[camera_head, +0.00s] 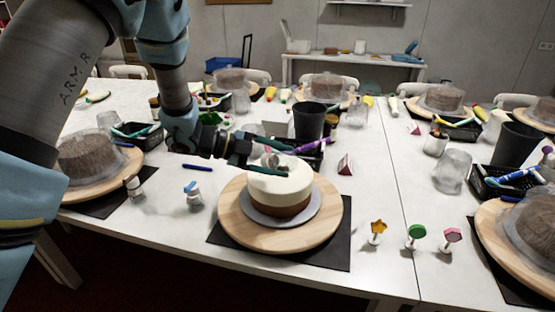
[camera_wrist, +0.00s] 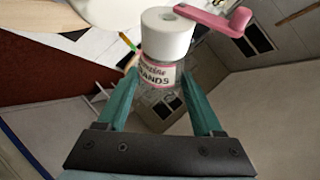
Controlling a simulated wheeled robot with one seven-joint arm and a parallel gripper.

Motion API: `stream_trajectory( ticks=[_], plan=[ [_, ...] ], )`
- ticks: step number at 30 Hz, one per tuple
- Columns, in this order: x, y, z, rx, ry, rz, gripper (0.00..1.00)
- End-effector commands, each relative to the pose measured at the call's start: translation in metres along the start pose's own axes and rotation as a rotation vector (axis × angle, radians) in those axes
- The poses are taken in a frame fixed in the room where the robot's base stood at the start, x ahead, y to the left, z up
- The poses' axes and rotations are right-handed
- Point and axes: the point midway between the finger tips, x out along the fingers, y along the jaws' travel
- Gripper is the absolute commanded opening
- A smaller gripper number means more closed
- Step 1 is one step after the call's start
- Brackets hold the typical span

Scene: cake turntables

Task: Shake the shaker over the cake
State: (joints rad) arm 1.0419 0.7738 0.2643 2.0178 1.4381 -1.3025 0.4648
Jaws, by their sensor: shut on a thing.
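The cake (camera_head: 281,201), white on top and brown at its base, sits on a grey board (camera_head: 256,218) on a round wooden turntable (camera_head: 328,223) in the head view. My gripper (camera_head: 270,164) is just above the cake's top. In the wrist view its teal fingers are shut on the shaker (camera_wrist: 166,38), which has a white top, a pink crank handle (camera_wrist: 218,20) and a label around its lower body. In the head view the shaker is small and partly hidden by the fingers, so its tilt is hard to tell.
Topper-like pieces (camera_head: 376,230) stand right of the turntable. Two small bottles (camera_head: 192,194) stand to its left. A black cup (camera_head: 309,121) and a tray of tools are behind the cake. More covered cakes on turntables stand on both sides.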

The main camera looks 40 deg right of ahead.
Motion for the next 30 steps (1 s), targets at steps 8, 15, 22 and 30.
stream_trajectory(
  ticks=[8,15,22,30],
  plan=[
    [0.017,0.021,-0.013,0.146,-0.124,0.058,0.0],
    [0.018,0.022,-0.015,0.166,-0.143,0.068,0.0],
    [0.03,0.021,-0.022,0.166,-0.141,0.068,0.0],
    [0.029,0.017,-0.024,0.126,-0.113,0.051,0.0]
  ],
)
